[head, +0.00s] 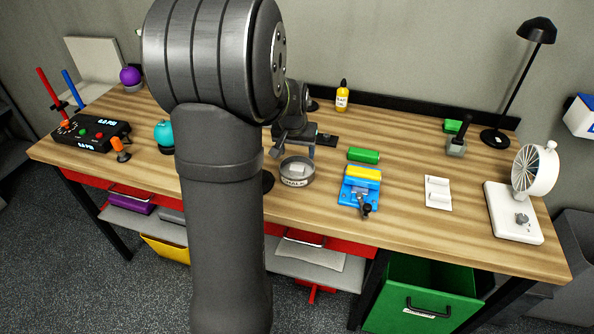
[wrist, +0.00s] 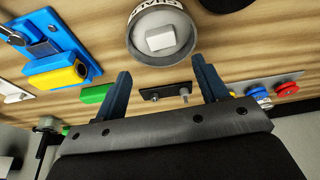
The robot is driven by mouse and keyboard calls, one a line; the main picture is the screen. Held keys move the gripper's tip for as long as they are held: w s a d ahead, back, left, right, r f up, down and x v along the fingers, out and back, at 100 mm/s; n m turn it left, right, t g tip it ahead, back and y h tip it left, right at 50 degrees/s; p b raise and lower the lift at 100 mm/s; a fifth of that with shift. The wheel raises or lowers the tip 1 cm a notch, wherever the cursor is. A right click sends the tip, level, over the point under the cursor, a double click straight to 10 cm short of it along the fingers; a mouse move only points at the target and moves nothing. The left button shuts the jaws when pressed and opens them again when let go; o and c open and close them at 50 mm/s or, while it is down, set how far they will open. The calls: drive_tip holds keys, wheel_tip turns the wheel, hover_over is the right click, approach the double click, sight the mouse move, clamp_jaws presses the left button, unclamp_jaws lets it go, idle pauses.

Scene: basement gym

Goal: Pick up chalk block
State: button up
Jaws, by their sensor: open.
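The chalk block (wrist: 160,37) is a small white block lying inside a round grey bowl (wrist: 133,50) with dark lettering on its side. In the head view the chalk block (head: 297,169) shows as a pale shape within the bowl (head: 296,182), near the middle of the workbench. My gripper (wrist: 163,79) is open and empty, its two fingers apart, with the bowl beyond the fingertips in the wrist view. In the head view my gripper (head: 292,150) is just behind and above the bowl, partly hidden by my arm.
A green cylinder (head: 364,155) and a blue device with a yellow part (head: 360,187) stand right of the bowl. A white switch plate (head: 438,193) and a fan (head: 535,175) are farther right. A yellow bottle (head: 342,97) stands behind. Bare wood lies between them.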

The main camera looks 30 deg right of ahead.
sight(297, 168)
drive_tip(key=x, duration=0.7)
drive_tip(key=shift+s+a+f, duration=0.1)
drive_tip(key=shift+a, duration=0.2)
drive_tip(key=shift+d+f, duration=0.15)
drive_tip(key=shift+f, duration=0.5)
drive_tip(key=shift+c, duration=0.3)
drive_tip(key=c, duration=1)
